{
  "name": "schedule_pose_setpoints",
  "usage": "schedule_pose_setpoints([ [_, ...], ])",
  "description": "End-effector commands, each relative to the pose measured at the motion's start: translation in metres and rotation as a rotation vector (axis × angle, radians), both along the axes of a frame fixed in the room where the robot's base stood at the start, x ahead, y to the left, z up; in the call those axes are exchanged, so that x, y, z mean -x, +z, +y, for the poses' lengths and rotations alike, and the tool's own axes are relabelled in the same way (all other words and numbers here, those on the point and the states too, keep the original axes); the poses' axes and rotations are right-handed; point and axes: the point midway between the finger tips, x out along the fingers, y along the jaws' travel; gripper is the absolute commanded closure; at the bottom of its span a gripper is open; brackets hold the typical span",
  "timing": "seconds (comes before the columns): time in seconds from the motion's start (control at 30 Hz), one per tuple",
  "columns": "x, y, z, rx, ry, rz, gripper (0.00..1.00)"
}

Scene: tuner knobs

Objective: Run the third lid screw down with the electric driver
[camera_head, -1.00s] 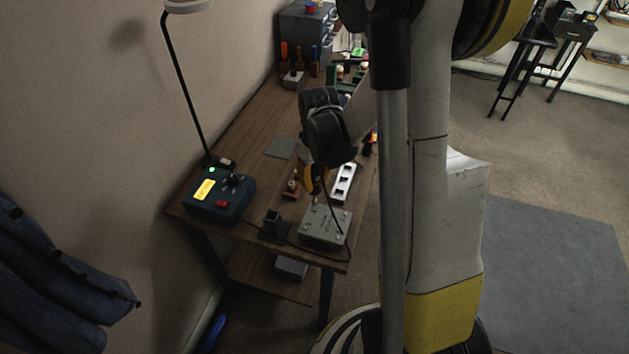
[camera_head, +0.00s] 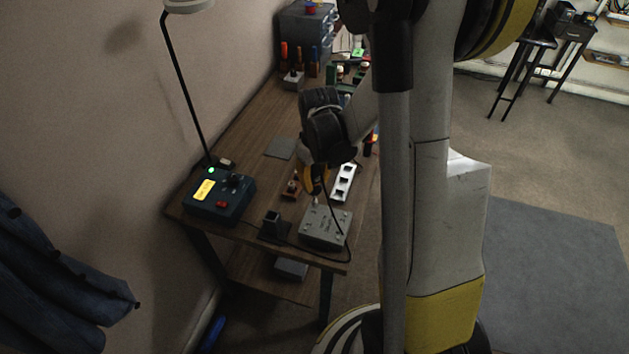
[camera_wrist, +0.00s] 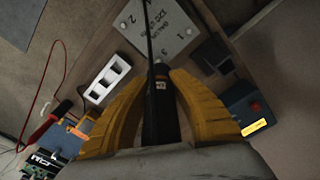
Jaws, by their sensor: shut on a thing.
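My gripper (camera_wrist: 160,110) has yellow fingers shut around the black electric driver (camera_wrist: 161,117). In the head view my gripper (camera_head: 315,178) is above the upper left corner of the grey lid (camera_head: 324,230), with the driver pointing down. The driver's tip looks close to that corner, but I cannot tell whether it touches a screw. In the wrist view the lid (camera_wrist: 178,24) shows printed numbers, with the 3 nearest the driver. The driver hides its own bit and the screw under it. The driver's cable crosses the lid.
A white tray with square openings (camera_head: 344,183) and a small brown block (camera_head: 292,187) lie behind the lid. The table's front edge is close.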

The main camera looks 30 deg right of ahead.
Motion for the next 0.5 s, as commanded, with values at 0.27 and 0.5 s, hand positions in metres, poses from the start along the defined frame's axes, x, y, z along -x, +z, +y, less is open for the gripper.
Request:
schedule_pose_setpoints([
  [0.27,0.0,-0.0039,0.0,0.0,0.0,0.0,1.0],
  [0.5,-0.0001,-0.0068,0.0,0.0,0.0,0.0,1.0],
])
